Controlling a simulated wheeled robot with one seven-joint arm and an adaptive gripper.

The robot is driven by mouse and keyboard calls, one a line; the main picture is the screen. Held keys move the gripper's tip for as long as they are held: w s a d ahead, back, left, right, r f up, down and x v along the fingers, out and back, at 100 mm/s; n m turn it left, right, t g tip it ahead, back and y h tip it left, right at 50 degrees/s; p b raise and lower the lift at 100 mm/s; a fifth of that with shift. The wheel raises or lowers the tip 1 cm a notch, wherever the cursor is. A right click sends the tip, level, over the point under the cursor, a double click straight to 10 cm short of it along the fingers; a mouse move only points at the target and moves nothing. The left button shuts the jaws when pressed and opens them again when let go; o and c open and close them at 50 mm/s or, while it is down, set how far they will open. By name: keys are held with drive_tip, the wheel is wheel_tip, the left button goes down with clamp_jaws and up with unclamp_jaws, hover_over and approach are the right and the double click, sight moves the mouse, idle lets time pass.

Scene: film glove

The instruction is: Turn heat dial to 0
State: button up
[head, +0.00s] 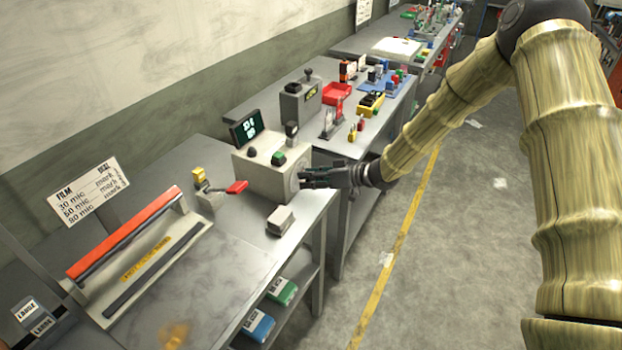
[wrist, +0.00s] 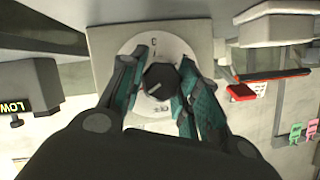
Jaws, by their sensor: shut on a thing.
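The heat dial is a dark knob (wrist: 160,80) on a round pale scale plate (wrist: 140,44), which is fixed to the side of a beige box (head: 262,172). In the wrist view my gripper (wrist: 158,84) has one finger on each side of the knob and is shut on it. A pale pointer line shows on the knob's face, slanting toward the lower left. The scale marks are small and partly hidden by my fingers, so I cannot read the setting. In the head view my gripper (head: 312,177) reaches the box's right face and hides most of the dial.
A film sealer with a red bar (head: 125,235) and a film chart (head: 88,192) stand to the left. A red-handled lever (head: 236,187) and a small pale block (head: 281,220) are near the box. A second bench with tools stands behind.

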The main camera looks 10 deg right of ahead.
drive_tip(key=shift+f+b, duration=0.1)
drive_tip(key=shift+b, duration=0.2)
drive_tip(key=n+t+b, duration=0.1)
drive_tip(key=n+b, duration=0.1)
drive_tip(key=b, duration=0.1)
drive_tip(key=shift+f+h, duration=0.2)
drive_tip(key=shift+h, duration=0.2)
drive_tip(key=n+t+h+b, duration=0.1)
drive_tip(key=n+b, duration=0.1)
drive_tip(key=b, duration=0.3)
drive_tip(key=shift+a+t, duration=0.1)
drive_tip(key=shift+t, duration=0.2)
drive_tip(key=n+t+b, duration=0.1)
drive_tip(key=n+b, duration=0.1)
drive_tip(key=b, duration=0.3)
drive_tip(key=shift+s+n+h+b, duration=0.1)
drive_tip(key=shift+n+h+b, duration=0.2)
drive_tip(key=shift+h+b, duration=0.1)
drive_tip(key=n+t+b, duration=0.1)
drive_tip(key=b, duration=0.1)
drive_tip(key=shift+r+b, duration=0.15)
drive_tip(key=shift+b, duration=0.15)
drive_tip(key=shift+r+n+t, duration=0.1)
drive_tip(key=shift+n+t, duration=0.2)
drive_tip(key=o, duration=1)
drive_tip(key=shift+s, duration=0.1)
